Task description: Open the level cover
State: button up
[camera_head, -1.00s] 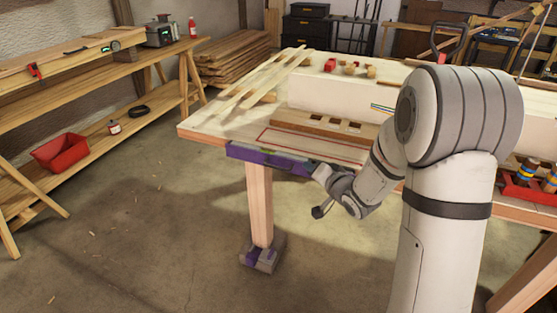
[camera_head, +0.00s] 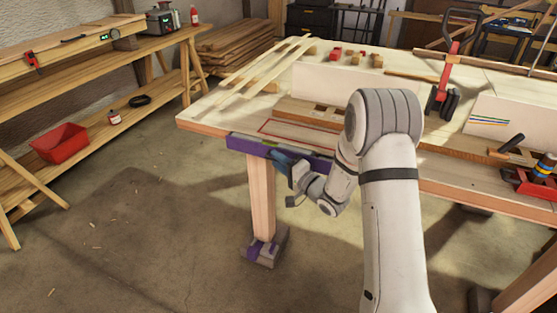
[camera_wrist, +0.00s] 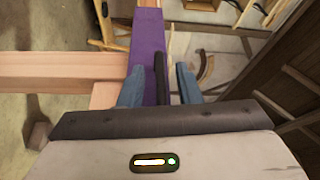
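A purple strip (camera_head: 250,147) runs along the front edge of the workbench, and I take it to be the level cover. In the wrist view the purple strip (camera_wrist: 149,45) runs up from between my fingers. My gripper (camera_head: 279,160) is at this strip, below the bench edge. In the wrist view my gripper (camera_wrist: 160,68) has its two blue fingers apart, with a narrow dark upright piece (camera_wrist: 161,80) between them. Gaps show on both sides of the dark piece, so it does not look gripped. The lower end of the strip is hidden behind the gripper.
The workbench (camera_head: 205,108) carries pale laths (camera_head: 265,75), a red clamp (camera_head: 442,85) and a red tray (camera_head: 535,185). A bench leg (camera_head: 261,200) stands just left of my gripper. Floor is clear to the left, up to a shelf with a red bin (camera_head: 60,143).

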jog(key=shift+w+a, duration=0.25)
jog(key=shift+a, duration=0.05)
jog(key=shift+c, duration=0.4)
grip_shut()
